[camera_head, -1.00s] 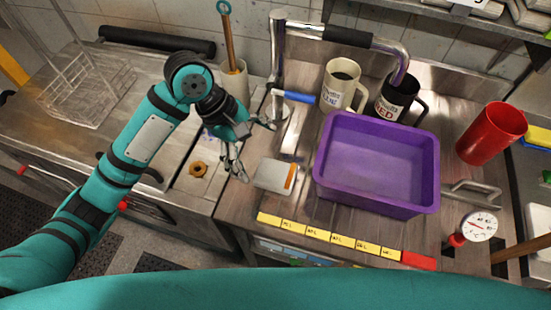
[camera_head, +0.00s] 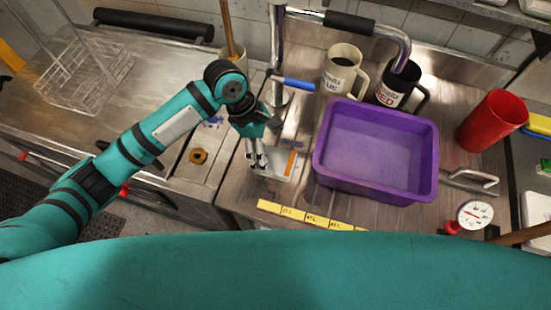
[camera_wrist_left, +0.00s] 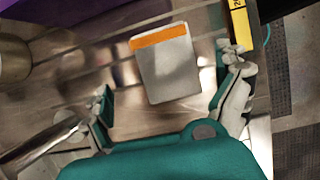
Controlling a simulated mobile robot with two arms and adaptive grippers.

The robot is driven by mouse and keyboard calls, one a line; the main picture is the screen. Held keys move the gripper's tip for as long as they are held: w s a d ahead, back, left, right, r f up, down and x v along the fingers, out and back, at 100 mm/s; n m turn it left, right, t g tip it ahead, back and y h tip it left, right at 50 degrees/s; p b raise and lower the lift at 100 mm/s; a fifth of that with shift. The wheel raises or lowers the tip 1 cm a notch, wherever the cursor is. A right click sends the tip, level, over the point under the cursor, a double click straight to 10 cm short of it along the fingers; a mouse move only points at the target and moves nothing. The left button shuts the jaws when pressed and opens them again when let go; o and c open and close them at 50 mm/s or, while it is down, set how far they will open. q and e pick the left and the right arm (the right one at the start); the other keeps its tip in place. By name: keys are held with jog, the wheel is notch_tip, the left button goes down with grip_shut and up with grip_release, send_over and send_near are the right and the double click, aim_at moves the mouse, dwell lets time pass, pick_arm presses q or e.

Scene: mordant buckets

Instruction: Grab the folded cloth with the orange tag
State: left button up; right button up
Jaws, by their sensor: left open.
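The folded cloth (camera_head: 279,166) is a flat pale grey-white rectangle with an orange tag (camera_head: 290,163) along its right edge. It lies on the metal counter just left of the purple tub. My left gripper (camera_head: 258,164) is over the cloth's left side in the head view and hides part of it. In the left wrist view the cloth (camera_wrist_left: 168,70) shows between the open fingers of my left gripper (camera_wrist_left: 167,95), a little ahead of them, with the orange tag at its far end. The fingers hold nothing. My right gripper is not in view.
A purple tub (camera_head: 376,150) stands right of the cloth. A faucet with a blue lever (camera_head: 293,83) is behind it. Two labelled mugs (camera_head: 342,70) and a red cup (camera_head: 491,121) stand at the back and right. A yellow label strip (camera_head: 310,217) runs along the front edge.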

aim_at(273, 160)
pick_arm(q)
jog(key=shift+s+f, duration=0.15)
jog(key=shift+f, duration=0.15)
jog(key=p+x, duration=0.1)
jog(key=x, duration=0.2)
jog(key=shift+s+a+f, duration=0.1)
jog(key=shift+s+f, duration=0.1)
jog(key=shift+f, duration=0.1)
jog(key=shift+f+p, duration=0.3)
jog(key=shift+f, duration=0.25)
jog(key=shift+d, duration=0.2)
jog(key=shift+f+p, duration=0.25)
jog(key=shift+p, duration=0.25)
jog(key=shift+s+a+r, duration=0.1)
jog(key=shift+s+a, duration=0.05)
jog(key=shift+s, duration=0.05)
jog(key=c, duration=1.1)
jog(key=shift+c, duration=0.3)
